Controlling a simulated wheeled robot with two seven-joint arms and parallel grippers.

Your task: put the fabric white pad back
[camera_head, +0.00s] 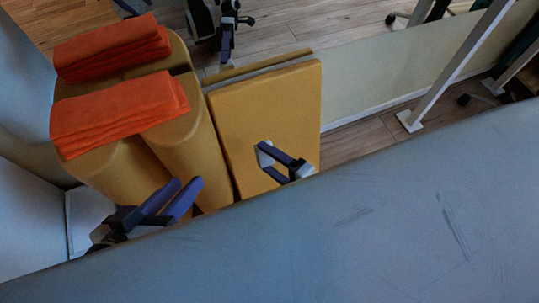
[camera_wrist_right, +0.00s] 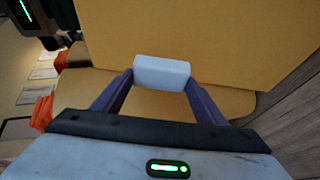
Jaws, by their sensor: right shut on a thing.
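A small white pad (camera_wrist_right: 162,72) with rounded edges sits between the two purple fingers of my right gripper (camera_wrist_right: 161,80) in the right wrist view. The fingers press on its two ends. In the head view, my right gripper (camera_head: 265,158) is in front of the yellow upright panel (camera_head: 265,105), and the white pad (camera_head: 264,154) shows small and partly hidden at its fingertips. My left gripper (camera_head: 188,184) is open and empty, beside the yellow rolls at the lower left.
Folded orange cloths (camera_head: 115,112) lie on top of the yellow rolls (camera_head: 185,150). A large grey-blue surface (camera_head: 380,225) fills the lower right foreground and looks bare. A white post (camera_head: 455,65) stands at the right on wooden floor.

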